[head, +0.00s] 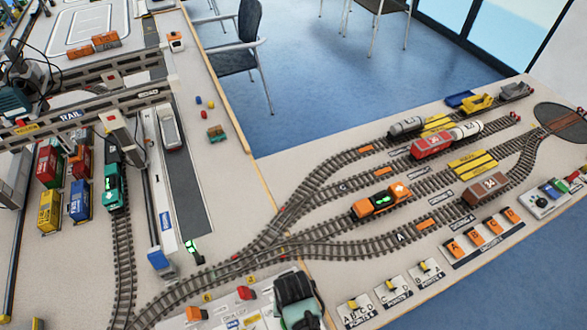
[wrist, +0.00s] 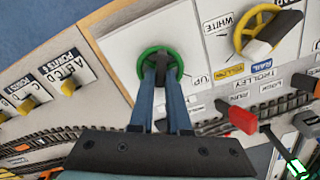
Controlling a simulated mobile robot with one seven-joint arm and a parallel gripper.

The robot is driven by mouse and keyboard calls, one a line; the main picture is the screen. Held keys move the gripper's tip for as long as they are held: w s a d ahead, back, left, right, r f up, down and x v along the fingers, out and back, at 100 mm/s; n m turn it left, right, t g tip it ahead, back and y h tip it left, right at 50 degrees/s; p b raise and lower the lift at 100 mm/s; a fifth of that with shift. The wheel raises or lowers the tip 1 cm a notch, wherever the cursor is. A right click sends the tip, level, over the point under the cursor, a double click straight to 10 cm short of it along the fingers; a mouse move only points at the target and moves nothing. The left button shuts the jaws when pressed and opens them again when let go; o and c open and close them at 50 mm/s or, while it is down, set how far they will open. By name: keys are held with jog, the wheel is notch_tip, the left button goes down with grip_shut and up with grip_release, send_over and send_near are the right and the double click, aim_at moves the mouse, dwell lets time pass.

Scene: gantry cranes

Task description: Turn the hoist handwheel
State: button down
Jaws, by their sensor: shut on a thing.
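A green handwheel (wrist: 160,65) with a dark centre stands on a white panel (wrist: 130,45) in the wrist view, beside a label reading "UP". My gripper (wrist: 161,75) is shut on this green handwheel, its two blue fingers reaching in at the hub. The fingers cover the lower middle of the wheel; the rim shows around them. In the head view, the end of my arm (head: 298,300) is over the panel at the bottom edge and hides the wheel and my fingertips. The gantry crane (head: 75,115) with a "RAIL" sign spans the left of the head view.
A yellow handwheel (wrist: 262,32) and a red lever (wrist: 238,118) are close by on the right in the wrist view. Yellow point levers (wrist: 70,85) lie left. Model tracks with wagons, including a red one (head: 432,144), cover the table beyond. Coloured containers (head: 50,165) stand left.

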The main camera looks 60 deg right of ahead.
jog(key=n+p, duration=0.1)
jog(key=n, duration=0.4)
jog(key=shift+n, duration=0.4)
dwell(0.3)
jog(key=c, duration=0.9)
grip_release()
notch_tip(320, 180, up, 13)
